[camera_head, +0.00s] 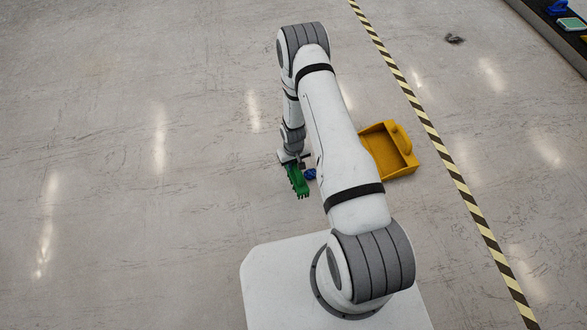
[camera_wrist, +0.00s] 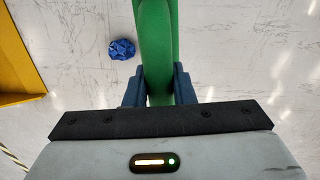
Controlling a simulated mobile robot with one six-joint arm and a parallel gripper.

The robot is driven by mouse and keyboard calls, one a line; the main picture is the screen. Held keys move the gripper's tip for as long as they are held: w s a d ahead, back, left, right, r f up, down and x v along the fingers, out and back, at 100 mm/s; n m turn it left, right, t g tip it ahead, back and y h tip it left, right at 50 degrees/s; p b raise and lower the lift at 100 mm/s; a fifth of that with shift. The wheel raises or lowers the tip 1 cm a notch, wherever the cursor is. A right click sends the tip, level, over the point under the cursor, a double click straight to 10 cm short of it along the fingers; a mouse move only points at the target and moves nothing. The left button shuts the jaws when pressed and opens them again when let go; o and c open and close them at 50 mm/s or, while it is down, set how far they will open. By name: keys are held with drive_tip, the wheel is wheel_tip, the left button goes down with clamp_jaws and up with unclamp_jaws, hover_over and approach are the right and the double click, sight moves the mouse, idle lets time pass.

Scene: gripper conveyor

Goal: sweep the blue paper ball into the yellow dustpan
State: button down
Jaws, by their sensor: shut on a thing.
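The blue paper ball (camera_head: 310,174) lies on the floor just right of the green tool in the head view, partly hidden by my arm. In the wrist view the ball (camera_wrist: 122,49) lies left of the green tool, with a small gap of floor between them. My gripper (camera_wrist: 160,84) is shut on the handle of the green tool (camera_wrist: 155,40), which looks like a brush (camera_head: 298,182) low over the floor. Whether the brush touches the floor is unclear. The yellow dustpan (camera_head: 398,165) lies to the right of the ball, its left part hidden behind my arm; its edge shows in the wrist view (camera_wrist: 14,60).
A yellow-and-black striped line (camera_head: 440,150) runs along the floor right of the dustpan. A dark conveyor (camera_head: 552,32) with small items is at the top right. A dark scrap (camera_head: 455,39) lies on the floor. The floor on the left is clear.

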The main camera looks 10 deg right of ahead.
drive_tip(key=s+f, duration=0.2)
drive_tip(key=f, duration=0.1)
drive_tip(key=shift+a+f, duration=0.1)
drive_tip(key=shift+f, duration=0.2)
drive_tip(key=shift+d+f+b, duration=0.25)
drive_tip(key=shift+f+b, duration=0.35)
drive_tip(key=shift+f, duration=0.45)
drive_tip(key=shift+d+f+b, duration=0.2)
drive_tip(key=shift+f+b, duration=0.35)
drive_tip(key=shift+f, duration=0.45)
drive_tip(key=shift+d+f+b, duration=0.25)
drive_tip(key=shift+f+b, duration=0.35)
drive_tip(key=shift+f, duration=0.45)
drive_tip(key=d+b, duration=0.1)
drive_tip(key=d, duration=0.9)
drive_tip(key=shift+w+d, duration=0.25)
drive_tip(key=shift+w, duration=0.1)
